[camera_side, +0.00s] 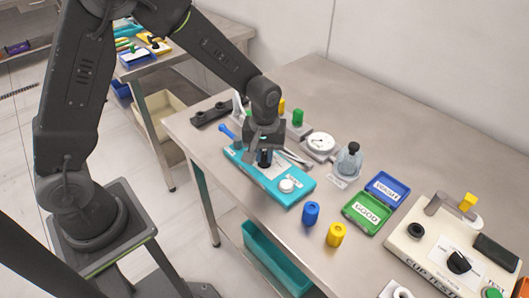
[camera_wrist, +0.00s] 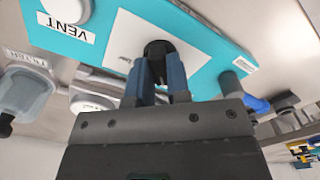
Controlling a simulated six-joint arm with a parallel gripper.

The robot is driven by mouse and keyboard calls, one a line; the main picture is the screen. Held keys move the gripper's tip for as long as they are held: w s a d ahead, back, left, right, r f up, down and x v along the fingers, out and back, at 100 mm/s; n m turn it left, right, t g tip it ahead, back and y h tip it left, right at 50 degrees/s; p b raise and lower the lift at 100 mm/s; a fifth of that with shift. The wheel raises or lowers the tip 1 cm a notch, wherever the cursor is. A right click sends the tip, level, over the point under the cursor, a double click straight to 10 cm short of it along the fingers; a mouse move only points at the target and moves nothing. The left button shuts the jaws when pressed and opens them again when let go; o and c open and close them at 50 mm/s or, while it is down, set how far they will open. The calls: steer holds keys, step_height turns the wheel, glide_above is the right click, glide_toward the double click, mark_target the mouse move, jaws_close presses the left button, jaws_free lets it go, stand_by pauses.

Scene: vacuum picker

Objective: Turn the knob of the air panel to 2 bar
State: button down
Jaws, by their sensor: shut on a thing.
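The air panel (camera_side: 305,190) is a flat teal box on the metal table, with a white label face and a white VENT button (camera_side: 287,186). In the wrist view the panel (camera_wrist: 215,28) fills the top, with the VENT button (camera_wrist: 66,8) at upper left. My gripper (camera_wrist: 158,68) has its two blue-grey fingers on either side of the black knob (camera_wrist: 157,47), shut on it. In the side view my gripper (camera_side: 264,155) comes down over the panel and mostly hides the knob. The scale marks and the knob's setting cannot be read.
A round white gauge (camera_side: 320,142) and a glass bottle (camera_side: 348,161) stand behind the panel. Blue (camera_side: 311,213) and yellow (camera_side: 336,234) cylinders stand at its right. Further right are the WASH box (camera_side: 386,188), the GOOD box (camera_side: 366,212) and a cup-test panel (camera_side: 420,250).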

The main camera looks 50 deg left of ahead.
mark_target(264, 155)
steer(key=shift+n, duration=0.6)
steer(key=c, duration=1.1)
jaws_free()
step_height(264, 155, up, 14)
steer(key=s+a+r+m+t, duration=0.1)
steer(key=s+r+m+t, duration=0.1)
steer(key=s, duration=0.4)
steer(key=s+a+r+m+t, duration=0.1)
steer(key=s+r+m, duration=0.1)
steer(key=s+m, duration=0.2)
steer(key=s+a+r+m+t, duration=0.1)
steer(key=s+r+m+t, duration=0.1)
steer(key=s, duration=0.7)
steer(key=shift+a+r+m+t, duration=0.2)
steer(key=shift+a+m+t, duration=0.1)
steer(key=shift+m, duration=0.3)
